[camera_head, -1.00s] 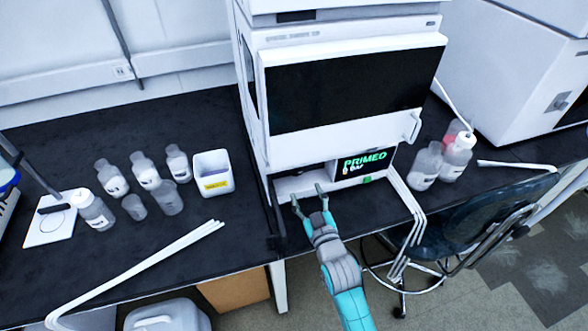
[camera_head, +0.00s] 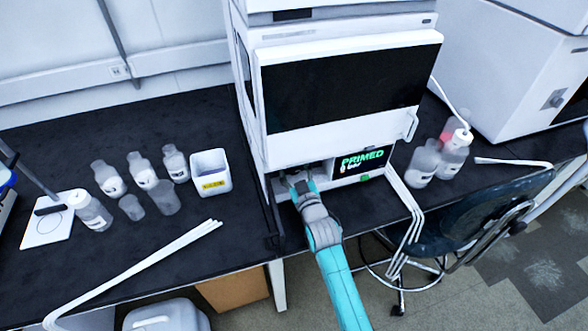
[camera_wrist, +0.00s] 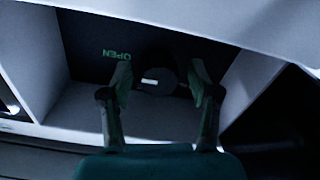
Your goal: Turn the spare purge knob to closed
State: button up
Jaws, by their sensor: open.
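In the wrist view, a dark round knob (camera_wrist: 157,80) with a short white mark sits on the dark back panel of a recess. The green word OPEN (camera_wrist: 117,54) shows upside down beside it. My gripper (camera_wrist: 160,85) is open, with one finger on each side of the knob; I cannot tell whether they touch it. In the head view my gripper (camera_head: 298,181) reaches into the low opening of the white chromatography stack (camera_head: 345,35), and its fingertips and the knob are mostly hidden there. The screen (camera_head: 362,160) beside the opening reads PRIMED in green.
White walls (camera_wrist: 24,60) and a pale floor (camera_wrist: 75,118) bound the recess closely. Several bottles (camera_head: 145,170) and a white bin (camera_head: 211,172) stand to the left on the black bench. More bottles (camera_head: 440,158) stand right of the stack, near white tubes (camera_head: 408,205).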

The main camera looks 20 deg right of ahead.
jog(key=c, duration=1.2)
jog(key=shift+o, duration=0.2)
jog(key=shift+n, duration=0.3)
jog(key=n, duration=0.3)
jog(key=shift+a+n, duration=0.1)
jog(key=shift+n, duration=0.2)
jog(key=n, duration=0.4)
jog(key=shift+f+n, duration=0.1)
jog(key=shift+n, duration=0.2)
jog(key=n, duration=0.4)
jog(key=shift+a, duration=0.1)
jog(key=n, duration=0.5)
jog(key=shift+f, duration=0.15)
